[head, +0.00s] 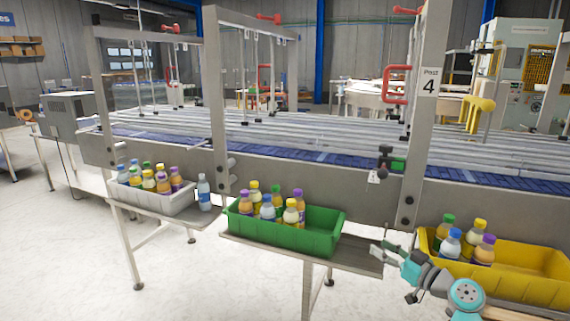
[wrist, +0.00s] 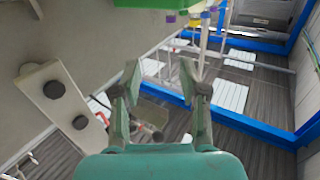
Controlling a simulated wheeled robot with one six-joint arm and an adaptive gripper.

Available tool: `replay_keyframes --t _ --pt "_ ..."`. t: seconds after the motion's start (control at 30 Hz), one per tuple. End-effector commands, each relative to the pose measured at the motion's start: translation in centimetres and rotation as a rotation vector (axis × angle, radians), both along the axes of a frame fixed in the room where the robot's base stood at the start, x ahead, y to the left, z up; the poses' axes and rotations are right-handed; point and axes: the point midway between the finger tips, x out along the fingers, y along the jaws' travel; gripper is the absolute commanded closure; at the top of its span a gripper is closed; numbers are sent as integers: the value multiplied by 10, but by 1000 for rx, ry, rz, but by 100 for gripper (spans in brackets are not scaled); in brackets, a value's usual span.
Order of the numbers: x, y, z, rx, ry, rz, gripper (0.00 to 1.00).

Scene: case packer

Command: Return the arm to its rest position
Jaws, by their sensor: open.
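My gripper (head: 378,250) is at the lower right in the head view, beside the right end of the shelf under the green crate. It also shows in the wrist view (wrist: 158,85), with its two fingers apart and nothing between them. In the head view my arm comes in from the lower right corner, in front of the yellow crate's left part. The wrist view looks tilted and shows the machine frame, a strip of the green crate and the hall beyond.
A grey crate (head: 150,202), a green crate (head: 290,240) and a yellow crate (head: 530,284) hold bottles. A single bottle (head: 204,193) stands right of the grey crate. A grey post (head: 418,150) rises behind my gripper. Open floor (head: 200,285) lies in front.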

Motion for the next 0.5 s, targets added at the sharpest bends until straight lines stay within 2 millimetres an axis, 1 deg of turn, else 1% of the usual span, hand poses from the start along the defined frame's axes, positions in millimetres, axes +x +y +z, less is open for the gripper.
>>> replay_keyframes --t 0.03,0.07,0.1,0.17,0.2,0.27,0.3,0.37,0.4,0.47,0.5 --pt "-10 7 -28 10 34 -27 57" --pt "-16 9 -41 16 52 -44 57" --pt "-23 13 -59 21 75 -66 57" --pt "-36 19 -85 30 109 -100 57" --pt "-45 22 -101 34 129 -125 57" --pt "-60 27 -124 41 159 -158 57" --pt "-70 30 -139 44 178 -182 57" --pt "-87 35 -161 48 205 -214 57" --pt "-99 38 -174 50 223 -237 57" --pt "-117 42 -193 53 246 -269 57" --pt "-130 45 -205 53 261 -289 57"
